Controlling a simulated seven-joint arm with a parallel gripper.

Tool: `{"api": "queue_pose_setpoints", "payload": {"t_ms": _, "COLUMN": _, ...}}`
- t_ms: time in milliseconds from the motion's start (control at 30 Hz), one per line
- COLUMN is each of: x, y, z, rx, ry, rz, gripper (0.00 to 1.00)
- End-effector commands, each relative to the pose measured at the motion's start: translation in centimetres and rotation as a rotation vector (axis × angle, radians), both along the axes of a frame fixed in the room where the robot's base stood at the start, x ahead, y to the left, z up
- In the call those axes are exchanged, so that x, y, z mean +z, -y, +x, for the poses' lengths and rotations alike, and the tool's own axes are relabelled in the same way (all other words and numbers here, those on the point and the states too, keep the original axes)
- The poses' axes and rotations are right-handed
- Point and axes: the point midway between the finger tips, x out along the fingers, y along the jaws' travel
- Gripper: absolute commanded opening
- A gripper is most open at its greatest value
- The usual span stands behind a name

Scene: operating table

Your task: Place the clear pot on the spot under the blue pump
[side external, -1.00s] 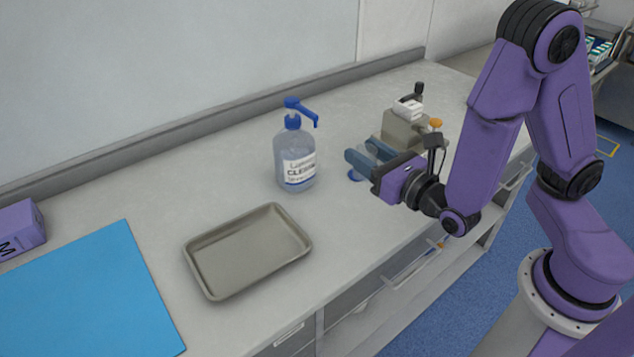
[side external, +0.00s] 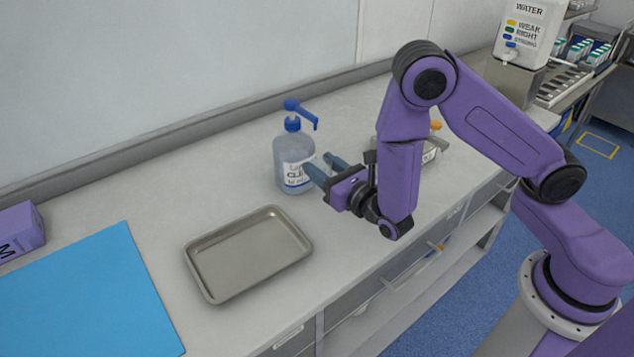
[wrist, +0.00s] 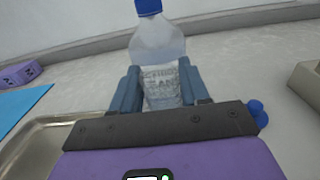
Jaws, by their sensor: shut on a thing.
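The clear bottle (side external: 293,155) with the blue pump (side external: 300,112) stands upright on the counter, left of my gripper. In the wrist view the bottle (wrist: 157,42) is straight ahead, with only the lower blue part of its top (wrist: 148,7) in sight. My gripper (side external: 325,167) is level, with its blue-grey fingers pointing at the bottle.
An empty metal tray (side external: 248,253) lies in front of the bottle, towards the left. A blue sheet (side external: 85,300) and a purple box (side external: 20,230) are farther left. A small blue thing (wrist: 257,113) shows beside my gripper in the wrist view. Counter behind the tray is clear.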

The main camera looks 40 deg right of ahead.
Motion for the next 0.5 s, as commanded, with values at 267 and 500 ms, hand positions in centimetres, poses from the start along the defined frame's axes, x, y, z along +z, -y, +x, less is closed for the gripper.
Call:
{"api": "queue_pose_setpoints", "payload": {"t_ms": 267, "x": -1.8, "y": -0.4, "z": 1.4, "rx": -0.002, "ry": 0.000, "rz": 0.000, "gripper": 0.14}}
{"api": "queue_pose_setpoints", "payload": {"t_ms": 500, "x": -4.4, "y": -0.4, "z": 1.7, "rx": -0.001, "ry": -0.002, "rz": -0.001, "gripper": 0.14}}
